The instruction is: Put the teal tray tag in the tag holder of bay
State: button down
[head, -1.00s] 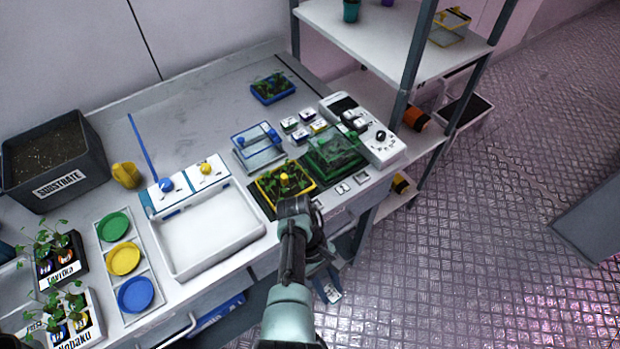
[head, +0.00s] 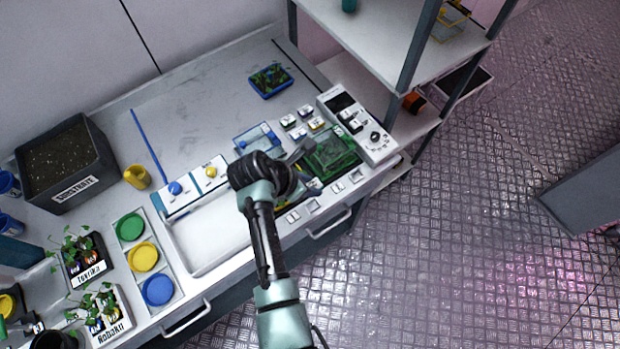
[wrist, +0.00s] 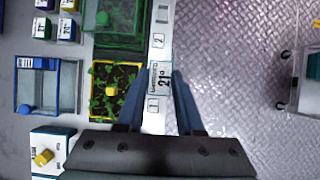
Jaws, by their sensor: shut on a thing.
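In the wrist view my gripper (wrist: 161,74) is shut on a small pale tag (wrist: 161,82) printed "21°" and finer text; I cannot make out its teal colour. The tag is between the fingertips, above the bench's front strip. Strip labels "1" (wrist: 153,105) and "2" (wrist: 158,40) show on either side of it. I cannot tell whether the tag touches a holder. In the head view a pale holder plate (head: 313,206) sits on the front strip. My wrist hides the fingertips and tag there.
A yellow tray with plants (wrist: 94,64) lies left of the fingers; a green lidded tray (head: 357,158) is beyond it. A blue-framed clear box (wrist: 17,88) and a white device (head: 388,150) are nearby.

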jog(key=shift+f+b, duration=3)
jog(key=shift+b, duration=0.25)
jog(key=shift+f+b, duration=1.1)
jog(key=shift+f, duration=0.95)
jog(key=shift+c, duration=2.3)
grip_release()
jog(key=shift+r, duration=0.1)
notch_tip(320, 180, up, 12)
jog(key=p, duration=1.3)
